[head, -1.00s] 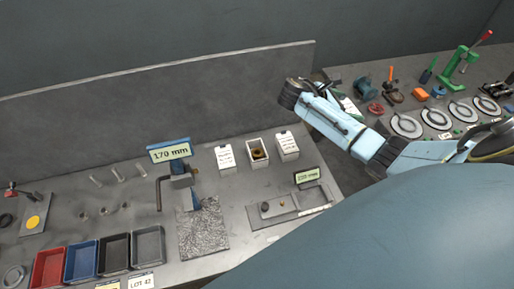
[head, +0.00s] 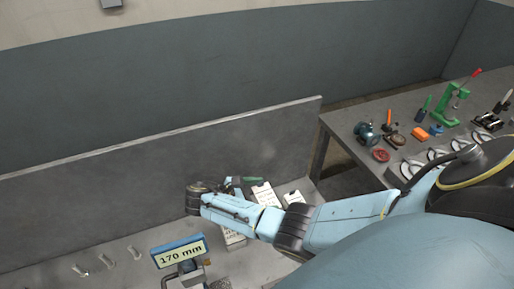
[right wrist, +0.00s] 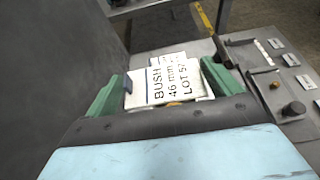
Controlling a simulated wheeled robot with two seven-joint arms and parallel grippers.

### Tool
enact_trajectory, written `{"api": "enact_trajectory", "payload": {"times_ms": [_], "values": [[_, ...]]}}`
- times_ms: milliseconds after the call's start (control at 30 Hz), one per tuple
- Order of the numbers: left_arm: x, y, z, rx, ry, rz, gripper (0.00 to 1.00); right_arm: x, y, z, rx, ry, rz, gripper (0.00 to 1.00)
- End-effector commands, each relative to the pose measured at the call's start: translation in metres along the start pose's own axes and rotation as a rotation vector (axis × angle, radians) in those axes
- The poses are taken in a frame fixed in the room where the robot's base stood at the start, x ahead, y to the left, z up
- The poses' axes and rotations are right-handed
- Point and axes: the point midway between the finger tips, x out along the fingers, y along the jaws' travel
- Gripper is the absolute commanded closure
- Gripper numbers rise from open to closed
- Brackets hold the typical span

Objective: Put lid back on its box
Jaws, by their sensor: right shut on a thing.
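My right gripper (head: 246,185) reaches in from the right over the back of the bench. In the right wrist view its two green fingers (right wrist: 165,82) are closed on the sides of a white lid (right wrist: 170,86), with a label reading BUSH 46 mm LOT 57. The lid (head: 263,194) shows beside the fingers in the head view. A white labelled box (head: 293,198) stands to its right. Another labelled box (head: 234,239) shows partly below my forearm. The open box is not visible, hidden behind my arm or the lid. My left gripper is not in view.
A grey upright panel (head: 130,190) runs along the bench's back edge, close to my gripper. A 170 mm sign (head: 180,251) stands in front. A second table (head: 350,125) with tools and a green press (head: 455,95) is at right.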

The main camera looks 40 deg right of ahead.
Motion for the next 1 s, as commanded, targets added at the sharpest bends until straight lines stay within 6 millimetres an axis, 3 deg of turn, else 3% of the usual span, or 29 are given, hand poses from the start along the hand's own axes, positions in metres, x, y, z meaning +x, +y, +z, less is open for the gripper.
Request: {"api": "enact_trajectory", "payload": {"times_ms": [133,267,367,667,1000], "values": [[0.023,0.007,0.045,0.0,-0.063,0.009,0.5,0.013,0.0,-0.027,0.0,-0.003,0.0,0.32],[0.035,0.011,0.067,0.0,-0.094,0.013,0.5,0.018,0.001,-0.041,0.001,-0.002,0.0,0.32],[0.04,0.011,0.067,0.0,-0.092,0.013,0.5,0.021,0.001,-0.049,0.0,-0.002,0.0,0.32],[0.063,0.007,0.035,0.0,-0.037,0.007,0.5,0.033,0.0,-0.079,-0.002,-0.001,-0.001,0.32],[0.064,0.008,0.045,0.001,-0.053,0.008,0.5,0.036,0.0,-0.085,0.001,0.0,0.0,0.32]]}}
